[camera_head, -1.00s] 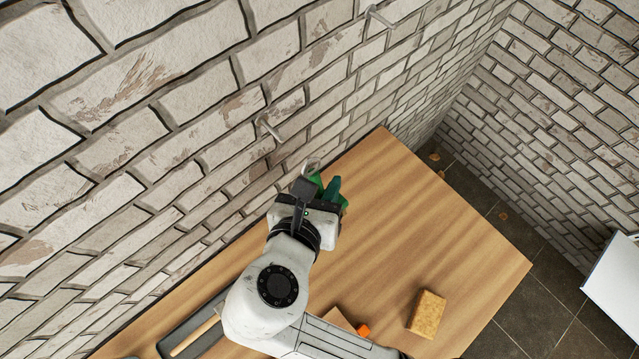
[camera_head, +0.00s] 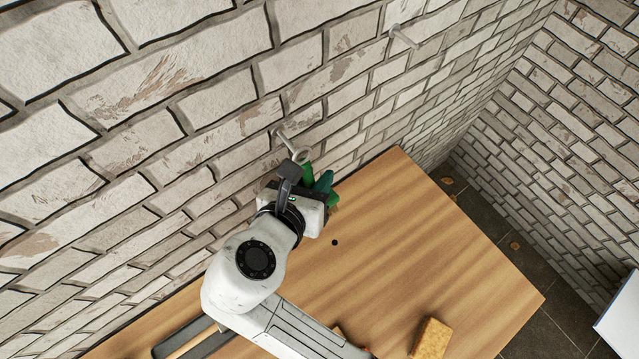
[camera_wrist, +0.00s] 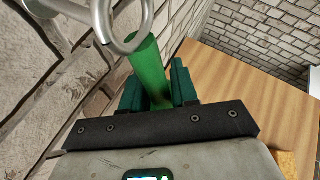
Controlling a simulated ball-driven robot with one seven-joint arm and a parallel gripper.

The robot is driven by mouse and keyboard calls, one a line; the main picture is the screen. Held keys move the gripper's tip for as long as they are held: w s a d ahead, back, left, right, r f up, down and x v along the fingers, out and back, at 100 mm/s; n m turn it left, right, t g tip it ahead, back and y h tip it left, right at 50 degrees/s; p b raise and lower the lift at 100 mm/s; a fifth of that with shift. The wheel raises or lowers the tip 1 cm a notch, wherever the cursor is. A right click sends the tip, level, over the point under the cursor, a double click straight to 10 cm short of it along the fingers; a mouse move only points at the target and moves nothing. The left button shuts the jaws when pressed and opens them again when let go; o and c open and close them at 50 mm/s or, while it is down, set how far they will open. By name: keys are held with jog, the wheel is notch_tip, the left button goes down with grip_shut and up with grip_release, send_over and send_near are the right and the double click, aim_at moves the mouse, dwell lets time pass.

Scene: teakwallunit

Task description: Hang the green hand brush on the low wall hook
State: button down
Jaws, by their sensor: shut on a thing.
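My gripper (camera_head: 318,184) is shut on the green hand brush (camera_head: 307,174), close to the brick wall and above the table. In the wrist view the bright green handle (camera_wrist: 148,72) stands between the dark green fingers. A pale metal ring (camera_head: 301,155) is at the handle's end; it also shows large in the wrist view (camera_wrist: 147,18). A metal wall hook (camera_head: 286,140) sticks out beside the ring. They overlap in the head view; I cannot tell whether the ring is around the hook. The brush's far end is mostly hidden by the gripper.
A second wall hook (camera_head: 404,38) is farther along the wall, up and right in the head view. A yellow sponge (camera_head: 430,339) lies on the wooden table (camera_head: 420,240). A dark tray (camera_head: 165,346) is at lower left.

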jog(key=shift+w+a+f, duration=0.25)
jog(key=shift+w+a, duration=0.15)
jog(key=shift+w, duration=0.2)
jog(key=shift+w+a+f, duration=0.2)
jog(key=shift+w+a, duration=0.15)
jog(key=shift+w, duration=0.2)
jog(key=shift+f, duration=0.2)
jog(key=c, duration=0.8)
grip_release()
jog(key=shift+a, duration=0.1)
jog(key=b+v, duration=0.1)
jog(key=v, duration=0.9)
jog(key=shift+s+r, duration=0.15)
jog(key=shift+s, duration=0.2)
